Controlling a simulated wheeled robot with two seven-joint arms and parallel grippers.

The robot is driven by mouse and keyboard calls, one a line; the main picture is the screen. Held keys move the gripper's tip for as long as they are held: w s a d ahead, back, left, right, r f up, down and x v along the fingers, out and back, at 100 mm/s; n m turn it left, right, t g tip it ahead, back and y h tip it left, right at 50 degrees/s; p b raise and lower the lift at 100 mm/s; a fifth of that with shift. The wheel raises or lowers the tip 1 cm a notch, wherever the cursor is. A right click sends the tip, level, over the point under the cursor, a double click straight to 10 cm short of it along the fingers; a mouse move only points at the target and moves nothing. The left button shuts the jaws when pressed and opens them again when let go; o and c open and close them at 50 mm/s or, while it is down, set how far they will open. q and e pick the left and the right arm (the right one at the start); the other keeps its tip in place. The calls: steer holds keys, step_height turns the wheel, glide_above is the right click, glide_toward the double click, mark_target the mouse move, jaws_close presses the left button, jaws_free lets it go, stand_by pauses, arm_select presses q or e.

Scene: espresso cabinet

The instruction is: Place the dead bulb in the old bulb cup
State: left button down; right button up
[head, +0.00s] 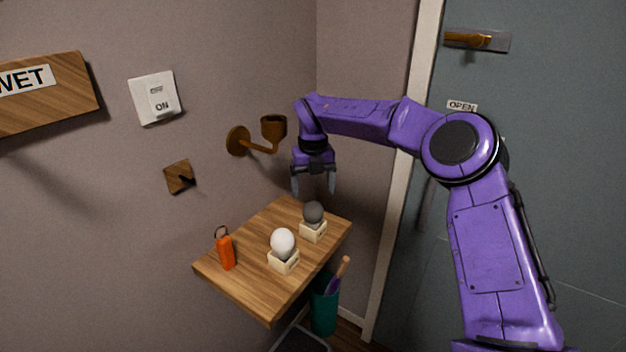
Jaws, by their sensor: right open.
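A dark grey bulb (313,212) sits upright in a small cream holder (313,232) on the wooden shelf (240,284). A white bulb (282,242) sits in a similar cream holder (284,262) nearer the front. The writing on the holders is too small to read. My right gripper (314,192) is open and empty, pointing down just above the dark bulb and apart from it. A brown wall lamp socket (273,128) is empty of any visible bulb. My left gripper is not in view.
An orange cylinder with a loop (227,250) stands at the shelf's left. A teal bin (324,305) with a handled tool is below the shelf's right edge. A wall switch (155,97) reads ON. A wooden hook (179,177) is on the wall. A grey door (560,150) is at right.

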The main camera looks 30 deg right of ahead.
step_height(320, 180, up, 4)
steer(key=shift+r, duration=0.1)
